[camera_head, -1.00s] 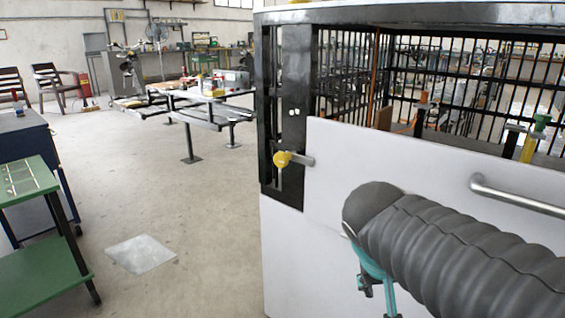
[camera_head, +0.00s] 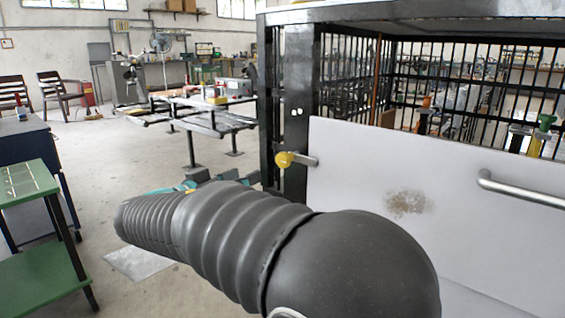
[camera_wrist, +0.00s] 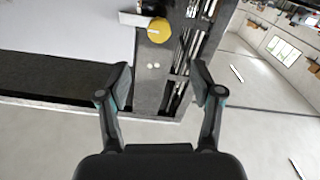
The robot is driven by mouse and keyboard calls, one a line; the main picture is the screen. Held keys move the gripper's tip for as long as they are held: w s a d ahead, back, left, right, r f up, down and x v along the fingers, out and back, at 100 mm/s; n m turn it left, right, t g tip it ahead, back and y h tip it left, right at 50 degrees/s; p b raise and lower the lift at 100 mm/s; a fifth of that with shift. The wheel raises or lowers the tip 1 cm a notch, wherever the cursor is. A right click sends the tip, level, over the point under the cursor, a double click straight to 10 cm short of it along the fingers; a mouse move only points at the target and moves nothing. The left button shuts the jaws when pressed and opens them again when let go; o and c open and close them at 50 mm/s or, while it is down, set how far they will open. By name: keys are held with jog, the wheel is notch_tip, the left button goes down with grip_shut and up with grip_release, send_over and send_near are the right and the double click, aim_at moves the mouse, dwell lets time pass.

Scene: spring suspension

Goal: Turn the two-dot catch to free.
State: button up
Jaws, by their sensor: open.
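The two-dot catch has a round yellow knob (camera_head: 284,159) and a short metal bar that points right across the edge of the white panel (camera_head: 350,160). Two white dots (camera_head: 298,111) mark the black post above it. In the wrist view, which is turned over, the yellow knob (camera_wrist: 159,30) is at top centre, with the two dots (camera_wrist: 152,65) below it. My gripper (camera_wrist: 163,80) is open and empty, its fingers apart in front of the post and short of the knob. In the head view my arm mostly hides the gripper.
The white panel carries a metal handle (camera_head: 520,190) and a brown stain. Black cage bars (camera_head: 470,70) rise behind it. A green shelf cart (camera_head: 30,180) stands at the left.

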aim_at(281, 161)
jog(key=p+x, duration=0.1)
jog(key=x, duration=1.2)
jog(key=shift+d, duration=0.15)
grip_shut()
